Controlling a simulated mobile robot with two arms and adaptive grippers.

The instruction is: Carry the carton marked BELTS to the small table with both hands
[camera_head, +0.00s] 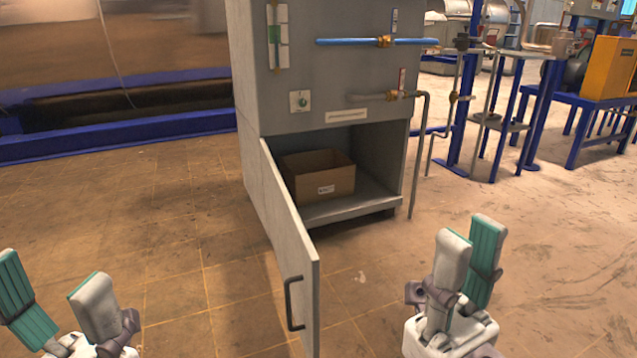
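An open-topped brown carton (322,178) sits on the floor of the lower compartment of a grey cabinet. A small white label is on its front, too small to read. My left gripper (50,268) is at the bottom left, open and empty, well in front of the carton. My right gripper (472,230) is at the lower right, turned partly sideways, with its fingers apart and nothing between them. Both grippers are clear of the carton. I cannot make out which table is the small table.
The grey cabinet (330,70) has its door (290,245) swung open toward me, between my grippers. Pipes and a blue frame stand to its right. A blue table (590,100) with an orange box (610,68) is at the far right. Floor at left is clear.

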